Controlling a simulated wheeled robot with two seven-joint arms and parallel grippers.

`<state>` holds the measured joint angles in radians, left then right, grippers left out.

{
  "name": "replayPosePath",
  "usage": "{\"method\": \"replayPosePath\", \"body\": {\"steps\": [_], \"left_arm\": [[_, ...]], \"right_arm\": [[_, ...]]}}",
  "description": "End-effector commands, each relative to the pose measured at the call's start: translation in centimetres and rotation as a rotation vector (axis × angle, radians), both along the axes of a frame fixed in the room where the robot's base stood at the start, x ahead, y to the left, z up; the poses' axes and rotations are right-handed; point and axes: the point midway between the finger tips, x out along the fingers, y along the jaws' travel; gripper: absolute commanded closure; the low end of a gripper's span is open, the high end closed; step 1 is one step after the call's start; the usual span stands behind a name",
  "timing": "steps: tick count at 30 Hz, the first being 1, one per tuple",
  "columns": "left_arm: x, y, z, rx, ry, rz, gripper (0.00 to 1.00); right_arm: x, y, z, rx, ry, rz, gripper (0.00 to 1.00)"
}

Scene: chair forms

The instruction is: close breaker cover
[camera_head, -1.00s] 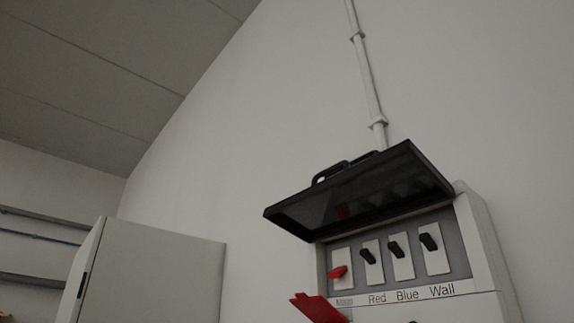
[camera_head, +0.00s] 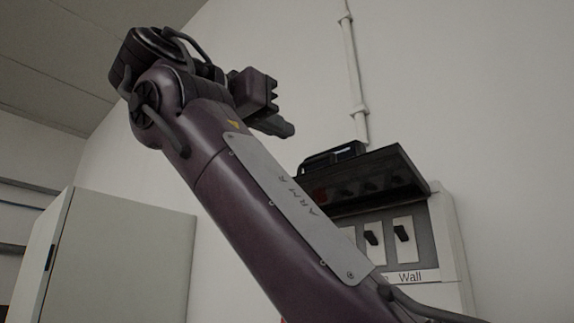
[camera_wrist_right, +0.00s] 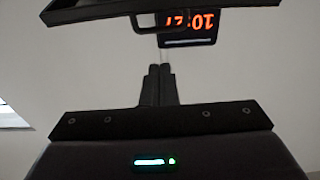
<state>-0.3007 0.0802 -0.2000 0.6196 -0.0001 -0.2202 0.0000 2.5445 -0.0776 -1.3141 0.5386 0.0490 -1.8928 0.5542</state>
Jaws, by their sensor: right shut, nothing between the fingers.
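The breaker cover (camera_head: 385,182) is a dark see-through flap on the breaker box (camera_head: 450,245), standing raised and open above the switches. Its black handle (camera_head: 330,157) is on the outer edge. In the right wrist view the cover (camera_wrist_right: 90,13) and its handle (camera_wrist_right: 160,26) are at the top. My right gripper (camera_head: 290,130) is shut and empty, up and left of the cover and apart from the handle in the head view. Its fingers (camera_wrist_right: 160,85) are together in the wrist view, below the handle. My right arm hides the box's left part. My left gripper is out of view.
A pale cabinet (camera_head: 120,255) stands at the left. A conduit pipe (camera_head: 353,75) runs up the wall above the box. An orange digital display (camera_wrist_right: 188,22) shows behind the handle in the wrist view. The wall at upper right is clear.

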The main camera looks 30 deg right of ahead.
Motion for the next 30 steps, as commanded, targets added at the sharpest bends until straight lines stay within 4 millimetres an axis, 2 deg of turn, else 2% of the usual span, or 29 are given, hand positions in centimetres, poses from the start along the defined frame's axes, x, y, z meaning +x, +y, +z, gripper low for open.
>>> {"method": "replayPosePath", "body": {"steps": [1, 9, 12, 18, 30], "left_arm": [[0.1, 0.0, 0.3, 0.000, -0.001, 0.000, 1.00], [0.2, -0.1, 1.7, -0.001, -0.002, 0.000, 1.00], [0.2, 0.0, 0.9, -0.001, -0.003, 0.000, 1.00], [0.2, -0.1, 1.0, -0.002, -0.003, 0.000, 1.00], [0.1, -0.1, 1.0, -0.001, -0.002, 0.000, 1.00]], "right_arm": [[0.5, -1.2, 0.2, 0.002, 0.002, -0.002, 1.00], [2.8, -6.7, 0.9, 0.001, 0.003, -0.001, 1.00], [2.6, -5.9, -0.9, -0.004, 0.002, 0.003, 1.00], [2.4, -5.4, -2.5, -0.003, 0.001, 0.002, 1.00], [2.2, -5.2, -3.3, -0.002, 0.002, 0.002, 1.00]]}}
